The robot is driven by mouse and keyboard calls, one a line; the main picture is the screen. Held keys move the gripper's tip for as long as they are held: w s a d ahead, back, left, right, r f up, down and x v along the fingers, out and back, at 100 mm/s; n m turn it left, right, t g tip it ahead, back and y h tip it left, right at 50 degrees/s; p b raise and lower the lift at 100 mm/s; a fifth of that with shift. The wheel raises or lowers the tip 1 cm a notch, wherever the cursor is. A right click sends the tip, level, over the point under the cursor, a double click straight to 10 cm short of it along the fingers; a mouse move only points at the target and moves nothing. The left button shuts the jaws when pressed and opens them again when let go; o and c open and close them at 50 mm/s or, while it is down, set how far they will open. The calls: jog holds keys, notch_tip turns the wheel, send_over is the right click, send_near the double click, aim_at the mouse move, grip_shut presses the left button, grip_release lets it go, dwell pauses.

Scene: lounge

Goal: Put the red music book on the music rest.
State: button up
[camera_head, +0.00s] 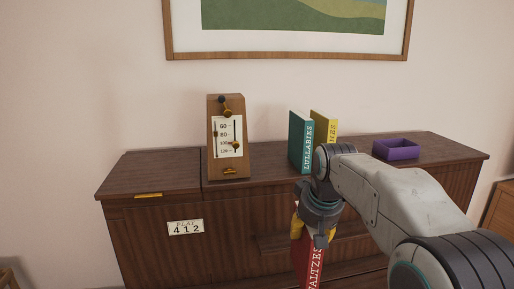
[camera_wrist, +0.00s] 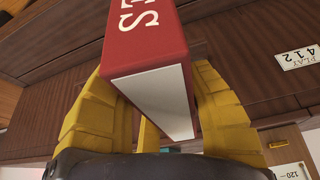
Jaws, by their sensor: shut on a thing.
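The red music book (camera_head: 308,262), with WALTZES in white on its spine, is held upright in my gripper (camera_head: 314,236), in front of the dark wooden piano-like cabinet (camera_head: 150,235). In the wrist view the red book (camera_wrist: 150,45) sits between both yellow fingers (camera_wrist: 150,85), its pale page end facing the camera. A narrow wooden ledge (camera_head: 272,243) on the cabinet front, likely the music rest, lies behind and left of the book. My arm and the book hide its right part. I cannot tell whether the book touches it.
A PLAY 412 card (camera_head: 185,227) is on the front. The top's left end is clear.

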jog(key=d+f, duration=0.2)
jog(key=f, duration=1)
jog(key=d+f+m, duration=0.1)
jog(key=d+f, duration=0.2)
jog(key=f, duration=0.8)
jog(key=shift+w+f, duration=0.35)
jog(key=shift+f, duration=0.05)
jog(key=shift+d, duration=0.15)
